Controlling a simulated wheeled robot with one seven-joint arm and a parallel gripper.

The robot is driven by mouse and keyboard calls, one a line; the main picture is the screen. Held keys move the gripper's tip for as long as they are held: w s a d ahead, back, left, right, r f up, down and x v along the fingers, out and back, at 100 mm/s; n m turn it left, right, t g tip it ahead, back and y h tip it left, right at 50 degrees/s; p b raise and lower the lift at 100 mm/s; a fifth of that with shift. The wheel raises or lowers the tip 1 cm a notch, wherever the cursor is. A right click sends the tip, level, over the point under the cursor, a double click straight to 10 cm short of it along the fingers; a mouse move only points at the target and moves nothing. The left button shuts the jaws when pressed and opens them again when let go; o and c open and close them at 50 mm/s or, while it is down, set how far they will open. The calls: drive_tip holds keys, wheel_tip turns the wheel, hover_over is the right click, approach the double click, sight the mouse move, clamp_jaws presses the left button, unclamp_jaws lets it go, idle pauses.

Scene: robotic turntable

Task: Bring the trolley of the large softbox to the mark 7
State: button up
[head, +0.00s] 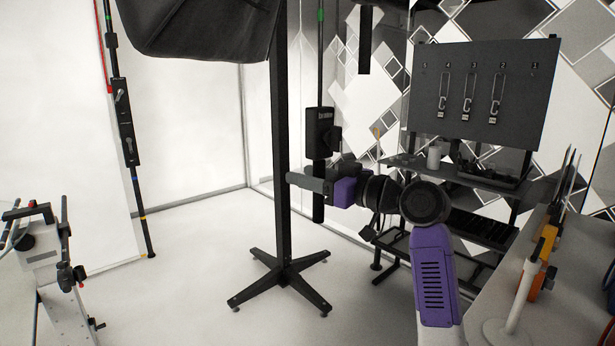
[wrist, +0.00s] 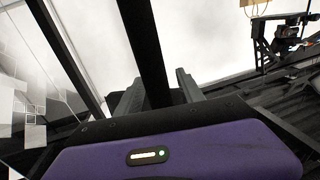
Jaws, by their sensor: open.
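The large black softbox (head: 200,28) hangs at the top of the head view, cut off by the frame edge. Its trolley has an upright black post (head: 281,130) and a low base with splayed legs on casters (head: 284,274), standing on the white floor. My gripper (head: 291,179) is open at mid-height on the post's right side. In the wrist view the post (wrist: 147,40) runs between the two grey fingers (wrist: 158,95). I cannot tell whether they touch it. I see no mark 7 on the visible floor.
A black shelf rack (head: 455,190) with a tool board (head: 485,95) stands behind my arm. A counter (head: 530,270) is at right. A grey machine (head: 55,255) is at lower left, and a dark pole (head: 125,130) stands behind it. Floor left of the trolley is clear.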

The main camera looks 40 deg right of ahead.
drive_tip(key=s+d+b, duration=0.1)
drive_tip(key=s, duration=0.6)
drive_tip(key=shift+s+d, duration=0.25)
drive_tip(key=shift+s, duration=0.1)
